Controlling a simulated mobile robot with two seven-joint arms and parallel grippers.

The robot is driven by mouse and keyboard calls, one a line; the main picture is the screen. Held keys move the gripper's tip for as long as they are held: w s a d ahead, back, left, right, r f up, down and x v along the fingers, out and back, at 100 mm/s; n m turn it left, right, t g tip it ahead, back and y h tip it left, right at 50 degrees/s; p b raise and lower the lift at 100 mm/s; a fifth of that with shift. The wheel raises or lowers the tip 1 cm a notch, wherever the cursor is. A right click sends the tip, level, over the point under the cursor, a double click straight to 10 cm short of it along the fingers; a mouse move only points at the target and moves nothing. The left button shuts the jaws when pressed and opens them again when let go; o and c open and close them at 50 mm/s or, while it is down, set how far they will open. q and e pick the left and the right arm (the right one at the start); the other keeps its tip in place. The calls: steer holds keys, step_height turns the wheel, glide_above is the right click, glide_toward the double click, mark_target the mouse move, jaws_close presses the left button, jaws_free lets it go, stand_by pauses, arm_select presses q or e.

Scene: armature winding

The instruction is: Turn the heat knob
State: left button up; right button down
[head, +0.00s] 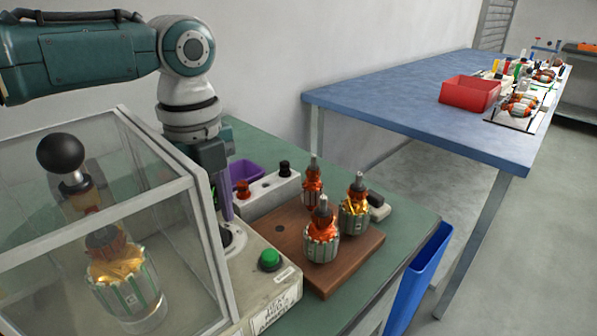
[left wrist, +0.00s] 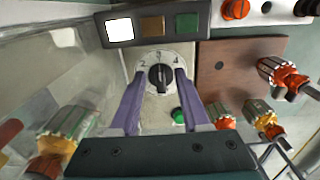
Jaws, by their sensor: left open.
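The heat knob (left wrist: 160,77) is a black knob on a white round dial with numbers, seen in the left wrist view. Its pointer bar stands roughly upright in that view. In the head view only part of the dial (head: 236,238) shows behind my gripper. My left gripper (left wrist: 157,88) has two purple fingers, open, one on each side of the dial. I cannot tell whether they touch the knob. In the head view the left gripper (head: 226,207) points down over the control box (head: 262,300). My right gripper is not in view.
A clear-walled case (head: 175,215) with an armature inside stands left of the gripper. A green button (head: 269,260) sits on the box. A brown board (head: 345,262) holds 3 armatures. A purple bin (head: 244,171) is behind. A blue table (head: 420,105) stands at right.

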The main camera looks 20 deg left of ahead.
arm_select(q)
steer(key=shift+f, duration=0.35)
jaws_close()
stand_by(0.4)
